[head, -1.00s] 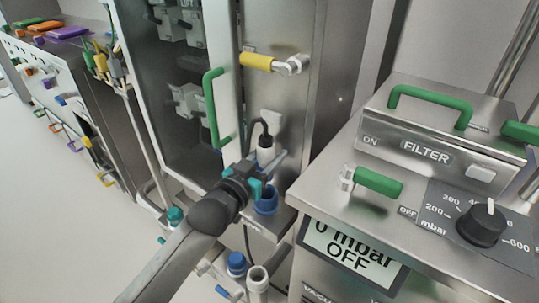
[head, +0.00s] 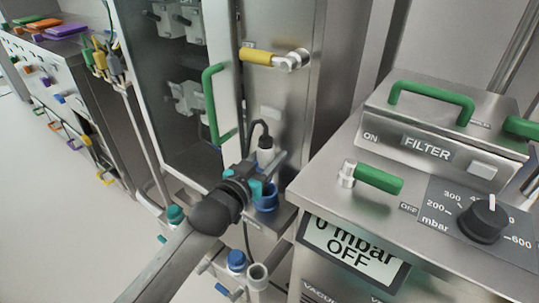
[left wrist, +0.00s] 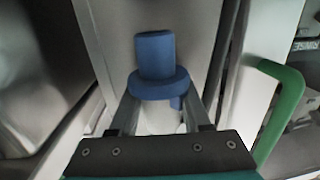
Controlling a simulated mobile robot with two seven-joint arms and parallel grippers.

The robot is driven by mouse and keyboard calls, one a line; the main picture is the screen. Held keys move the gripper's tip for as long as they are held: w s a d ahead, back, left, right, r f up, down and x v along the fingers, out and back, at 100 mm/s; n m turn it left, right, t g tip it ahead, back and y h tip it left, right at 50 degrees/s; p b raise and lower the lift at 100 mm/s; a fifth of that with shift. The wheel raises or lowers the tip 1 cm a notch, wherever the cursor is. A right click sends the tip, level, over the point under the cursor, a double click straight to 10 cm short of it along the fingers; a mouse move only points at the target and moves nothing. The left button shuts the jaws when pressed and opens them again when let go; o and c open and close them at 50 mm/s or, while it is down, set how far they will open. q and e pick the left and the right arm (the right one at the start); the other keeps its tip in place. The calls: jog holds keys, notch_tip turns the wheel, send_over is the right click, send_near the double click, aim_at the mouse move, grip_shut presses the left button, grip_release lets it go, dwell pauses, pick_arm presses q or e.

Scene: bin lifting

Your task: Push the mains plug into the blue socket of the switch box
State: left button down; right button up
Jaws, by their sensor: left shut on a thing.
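My left gripper (head: 262,172) is shut on the mains plug (head: 265,156), a pale upright body with a black cable looping from its top. The blue socket (head: 267,199) is just below the fingers in the head view, partly hidden by them. In the left wrist view the blue socket (left wrist: 155,60) shows its round flange close to the fingertips, and the pale plug (left wrist: 160,121) is between the fingers beside that flange. I cannot tell whether the plug has entered the socket. My right gripper is not in view.
A steel cabinet with a green handle (head: 211,105) and a yellow handle (head: 257,57) stands behind. A filter unit (head: 427,148) with a green-handled valve (head: 378,179) is at the right. Blue-capped (head: 236,261) and pale fittings are below the gripper. Open floor is at the left.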

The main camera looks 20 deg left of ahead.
pick_arm(q)
jog(key=shift+w+r, duration=0.1)
jog(key=shift+r, duration=0.05)
jog(key=shift+f+b, duration=0.85)
jog(key=shift+f, duration=0.7)
jog(key=shift+f+b, duration=0.55)
jog(key=shift+f, duration=0.65)
jog(key=shift+d+f, duration=0.1)
jog(key=shift+f, duration=0.2)
jog(key=shift+f+b, duration=0.3)
jog(key=shift+f, duration=0.2)
